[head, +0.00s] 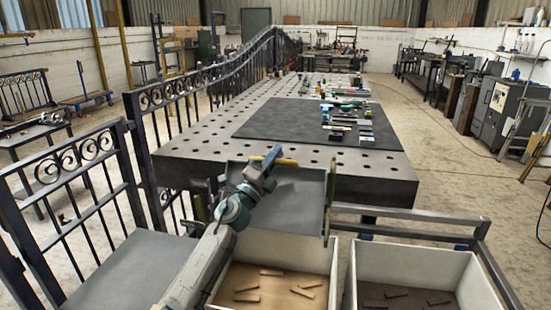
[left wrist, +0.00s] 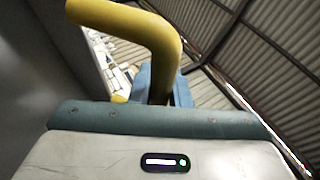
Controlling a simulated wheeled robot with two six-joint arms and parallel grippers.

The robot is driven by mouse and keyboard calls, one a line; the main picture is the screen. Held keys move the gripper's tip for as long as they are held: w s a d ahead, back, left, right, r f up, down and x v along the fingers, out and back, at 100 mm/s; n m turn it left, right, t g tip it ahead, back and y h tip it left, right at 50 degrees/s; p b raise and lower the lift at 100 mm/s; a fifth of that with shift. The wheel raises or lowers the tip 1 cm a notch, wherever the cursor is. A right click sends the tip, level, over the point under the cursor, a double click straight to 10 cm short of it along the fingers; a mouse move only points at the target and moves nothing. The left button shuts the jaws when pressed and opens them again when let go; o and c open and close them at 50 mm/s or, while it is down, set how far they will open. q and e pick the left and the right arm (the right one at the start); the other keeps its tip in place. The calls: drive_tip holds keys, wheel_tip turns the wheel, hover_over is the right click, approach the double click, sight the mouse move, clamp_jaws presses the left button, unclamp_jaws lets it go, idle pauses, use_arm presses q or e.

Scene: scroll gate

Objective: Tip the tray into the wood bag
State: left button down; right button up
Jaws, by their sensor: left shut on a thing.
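The grey tray (head: 296,200) is tilted steeply, with its inner face toward me, above the left white bin. No pieces show on its visible face. My left gripper (head: 265,163) is shut on the tray's yellow handle (head: 287,162) at the far edge. In the left wrist view the yellow handle (left wrist: 135,18) curves down to the blue fingers (left wrist: 165,82). The left white bin (head: 322,254) holds several light wood pieces (head: 307,291). The right white bin (head: 412,254) holds several brown pieces (head: 398,294). Neither bin's label is visible. My right gripper is out of view.
A perforated steel table (head: 380,187) stands beyond the tray, with a dark mat (head: 270,122) and small tools on it. A scrolled iron gate (head: 70,185) stands at the left. A metal rail (head: 405,213) runs behind the right bin. Open floor (head: 445,180) lies at the right.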

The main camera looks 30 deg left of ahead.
use_arm(q)
drive_tip(key=c, duration=1.5)
unclamp_jaws()
drive_tip(key=shift+s+d+r, duration=0.15)
drive_tip(key=shift+s+r, duration=0.05)
drive_tip(key=shift+s, duration=0.05)
drive_tip(key=shift+c, duration=0.2)
drive_tip(key=shift+o, duration=0.9)
drive_tip(key=shift+s+r, duration=0.25)
drive_tip(key=shift+s, duration=0.05)
drive_tip(key=shift+d, duration=0.1)
drive_tip(key=shift+w+f, duration=0.1)
drive_tip(key=shift+w, duration=0.05)
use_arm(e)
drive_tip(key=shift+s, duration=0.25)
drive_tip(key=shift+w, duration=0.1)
